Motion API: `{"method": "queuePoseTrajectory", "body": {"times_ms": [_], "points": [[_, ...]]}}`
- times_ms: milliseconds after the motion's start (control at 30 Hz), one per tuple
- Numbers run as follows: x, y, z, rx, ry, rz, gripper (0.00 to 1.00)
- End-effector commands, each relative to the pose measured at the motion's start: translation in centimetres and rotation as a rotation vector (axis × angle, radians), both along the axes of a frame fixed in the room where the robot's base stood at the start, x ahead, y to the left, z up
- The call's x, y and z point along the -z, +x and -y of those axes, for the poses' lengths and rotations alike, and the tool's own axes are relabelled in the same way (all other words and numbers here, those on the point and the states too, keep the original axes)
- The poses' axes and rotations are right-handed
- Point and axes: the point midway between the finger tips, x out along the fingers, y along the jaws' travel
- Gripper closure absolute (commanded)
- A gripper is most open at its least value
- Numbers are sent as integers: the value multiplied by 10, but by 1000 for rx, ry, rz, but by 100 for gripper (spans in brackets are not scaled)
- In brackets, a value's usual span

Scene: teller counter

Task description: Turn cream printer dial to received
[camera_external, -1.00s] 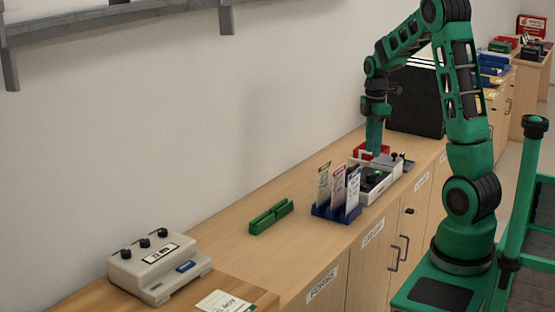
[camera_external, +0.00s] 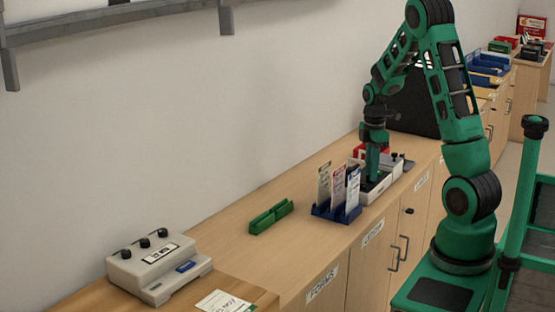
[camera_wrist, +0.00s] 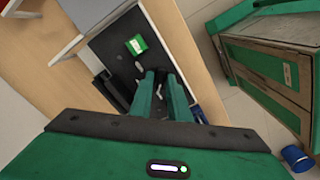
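The cream printer (camera_external: 150,286) sits on the counter at the lower left of the external view. It has several black dials (camera_external: 145,243) in a row on top, a white label and a blue button (camera_external: 186,267). I cannot read which setting a dial points to. My gripper (camera_external: 372,180) is far from it, pointing down over a white tray (camera_external: 393,186) at the right. In the wrist view, my gripper (camera_wrist: 160,76) has its green fingers close together over the tray's dark floor. Whether they grip anything is unclear. The printer is not in the wrist view.
A green block (camera_wrist: 136,44) lies in the tray. A blue holder (camera_external: 335,214) with upright leaflets stands beside the tray. A green rack (camera_external: 270,217) sits mid-counter, with bare counter around it. A paper form (camera_external: 222,302) lies right of the printer. The wall runs behind.

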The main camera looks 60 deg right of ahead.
Motion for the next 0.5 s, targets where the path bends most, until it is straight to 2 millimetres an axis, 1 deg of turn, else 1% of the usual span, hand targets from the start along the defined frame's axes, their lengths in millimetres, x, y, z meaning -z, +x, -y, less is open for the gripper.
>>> {"method": "queuePoseTrajectory", "body": {"times_ms": [33,67,367,500], "points": [[0,0,0,0,0,0,97],[0,0,0,0,0,0,100],[0,0,0,13,-1,2,100],[-1,1,1,55,-1,2,100]]}}
